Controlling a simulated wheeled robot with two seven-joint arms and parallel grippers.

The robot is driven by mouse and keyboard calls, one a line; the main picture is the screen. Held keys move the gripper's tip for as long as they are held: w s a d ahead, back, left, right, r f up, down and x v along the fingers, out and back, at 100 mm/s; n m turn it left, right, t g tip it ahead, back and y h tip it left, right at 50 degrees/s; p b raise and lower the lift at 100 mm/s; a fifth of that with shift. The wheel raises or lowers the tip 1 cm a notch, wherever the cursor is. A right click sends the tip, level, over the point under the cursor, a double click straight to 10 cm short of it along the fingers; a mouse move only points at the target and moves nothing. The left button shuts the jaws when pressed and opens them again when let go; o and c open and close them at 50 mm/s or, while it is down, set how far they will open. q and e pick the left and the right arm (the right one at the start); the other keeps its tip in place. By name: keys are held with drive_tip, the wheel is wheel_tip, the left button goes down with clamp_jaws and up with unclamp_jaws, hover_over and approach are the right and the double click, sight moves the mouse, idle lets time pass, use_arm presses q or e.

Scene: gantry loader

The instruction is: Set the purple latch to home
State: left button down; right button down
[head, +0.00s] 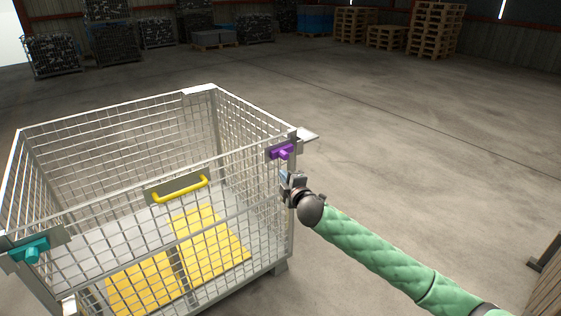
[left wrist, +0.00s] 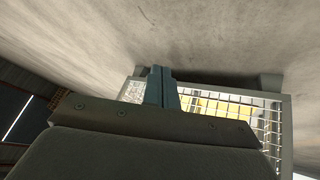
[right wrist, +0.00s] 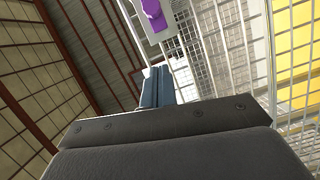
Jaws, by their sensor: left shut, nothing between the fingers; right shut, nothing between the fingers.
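The purple latch (head: 281,152) is on a grey plate at the near right corner post of the wire mesh cage (head: 100,229). In the right wrist view the purple latch (right wrist: 155,14) shows at the top, on its pale plate, beyond the fingertips. My right gripper (head: 285,176) is shut and empty, just below the latch in the head view; whether it touches the latch I cannot tell. Its shut fingers show in the right wrist view (right wrist: 157,86). My left gripper (left wrist: 160,87) is shut and empty, with part of the cage beyond it; it is out of the head view.
A teal latch (head: 30,250) is on the cage's near left corner. A yellow handle (head: 181,190) is on the cage's front side, and yellow panels (head: 212,243) lie inside. Floor (head: 400,150) right of the cage is clear. Pallets (head: 437,30) and crates stand far back.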

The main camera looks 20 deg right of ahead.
sight(276, 154)
use_arm(q)
drive_tip(key=shift+w, duration=0.15)
use_arm(e)
drive_tip(key=shift+w+a, duration=0.1)
drive_tip(key=shift+a, duration=0.05)
